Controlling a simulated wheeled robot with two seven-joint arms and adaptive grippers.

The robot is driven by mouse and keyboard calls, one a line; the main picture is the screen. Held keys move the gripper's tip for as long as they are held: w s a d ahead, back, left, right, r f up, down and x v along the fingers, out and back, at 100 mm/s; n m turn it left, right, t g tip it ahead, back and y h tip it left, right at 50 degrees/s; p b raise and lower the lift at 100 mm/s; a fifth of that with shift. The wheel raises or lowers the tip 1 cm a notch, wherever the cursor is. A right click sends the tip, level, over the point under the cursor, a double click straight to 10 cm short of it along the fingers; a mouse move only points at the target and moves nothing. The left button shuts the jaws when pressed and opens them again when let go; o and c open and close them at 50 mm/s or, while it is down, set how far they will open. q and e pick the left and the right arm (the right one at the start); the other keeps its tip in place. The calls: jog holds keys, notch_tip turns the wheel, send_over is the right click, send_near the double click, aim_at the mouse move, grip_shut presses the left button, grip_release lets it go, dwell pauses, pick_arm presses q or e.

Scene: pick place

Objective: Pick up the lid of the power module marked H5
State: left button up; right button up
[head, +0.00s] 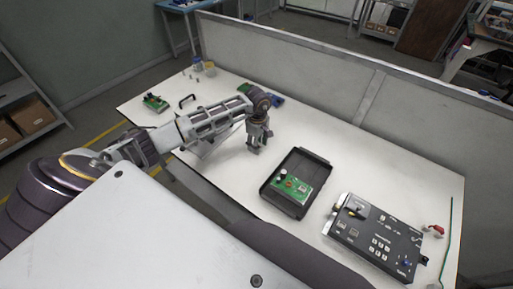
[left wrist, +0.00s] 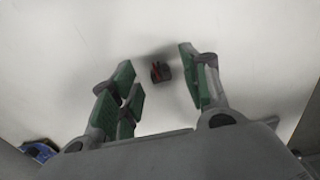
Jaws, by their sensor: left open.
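My left gripper (head: 257,146) reaches down over the white table, left of a black open tray. The block lies on the table and looks untouched. I cannot tell whether it is the power module lid; no H5 mark is legible. In the head view the gripper seems to hide it. The black tray (head: 318,167) holds a green circuit board (head: 291,187). My right gripper is not in view.
A dark control panel (head: 375,236) with buttons lies at the right, near a red part (head: 433,230). Another green board (head: 155,102) and a black handle (head: 187,100) lie far left. A low partition (head: 320,75) borders the table's back. The table right of the gripper, behind the tray, is clear.

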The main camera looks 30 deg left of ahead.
pick_arm(q)
jog(key=shift+f, duration=0.55)
jog(key=c, duration=0.7)
